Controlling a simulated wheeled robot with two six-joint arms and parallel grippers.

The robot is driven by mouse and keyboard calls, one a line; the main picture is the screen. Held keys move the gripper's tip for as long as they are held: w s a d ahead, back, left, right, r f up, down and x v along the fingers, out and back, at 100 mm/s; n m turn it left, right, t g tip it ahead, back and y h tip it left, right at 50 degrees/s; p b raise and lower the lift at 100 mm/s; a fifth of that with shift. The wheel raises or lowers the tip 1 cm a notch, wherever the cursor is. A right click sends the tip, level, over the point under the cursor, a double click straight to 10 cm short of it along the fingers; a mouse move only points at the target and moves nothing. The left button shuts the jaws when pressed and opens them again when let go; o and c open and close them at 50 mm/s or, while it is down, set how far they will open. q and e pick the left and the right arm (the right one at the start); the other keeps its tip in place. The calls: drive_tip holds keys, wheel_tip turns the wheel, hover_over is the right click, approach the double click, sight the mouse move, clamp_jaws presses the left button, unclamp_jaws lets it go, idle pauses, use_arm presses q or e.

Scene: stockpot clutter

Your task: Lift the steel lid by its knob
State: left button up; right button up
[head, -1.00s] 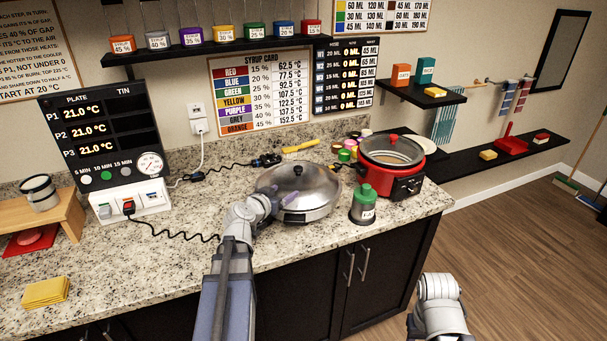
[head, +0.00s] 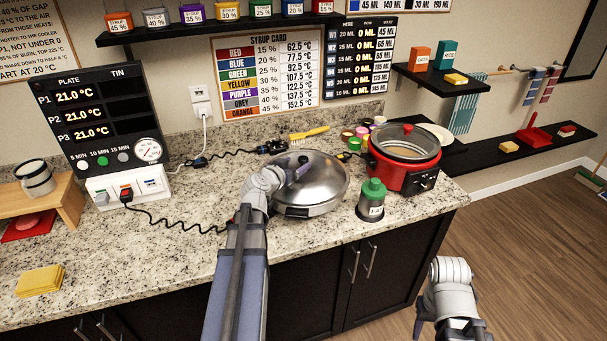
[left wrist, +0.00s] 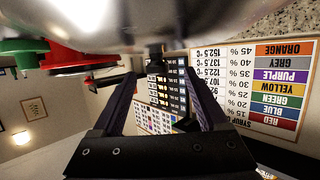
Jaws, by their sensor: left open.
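The steel lid (head: 325,187) is a shiny dome on a round pan on the counter in the head view. Its dark knob (head: 303,159) stands at the top. My left gripper (head: 301,171) is open over the lid, its fingers at the knob. In the left wrist view, the lid (left wrist: 150,22) fills the top and the knob (left wrist: 155,60) shows between the two open fingers of the left gripper (left wrist: 165,88). I cannot tell whether either finger touches it.
A red cooker (head: 403,165) and a green-topped canister (head: 371,200) stand right of the lid. A yellow brush (head: 309,134) and small colored cups (head: 358,138) lie behind. A control panel (head: 97,125) with a cable is on the left.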

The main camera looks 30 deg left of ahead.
sight(302, 159)
use_arm(q)
drive_tip(key=x, duration=0.3)
drive_tip(key=b+x, duration=0.1)
drive_tip(key=x, duration=0.1)
drive_tip(key=shift+w+d+r, duration=0.15)
drive_tip(key=shift+r, duration=0.1)
drive_tip(key=shift+c, duration=0.7)
clamp_jaws()
idle(0.5)
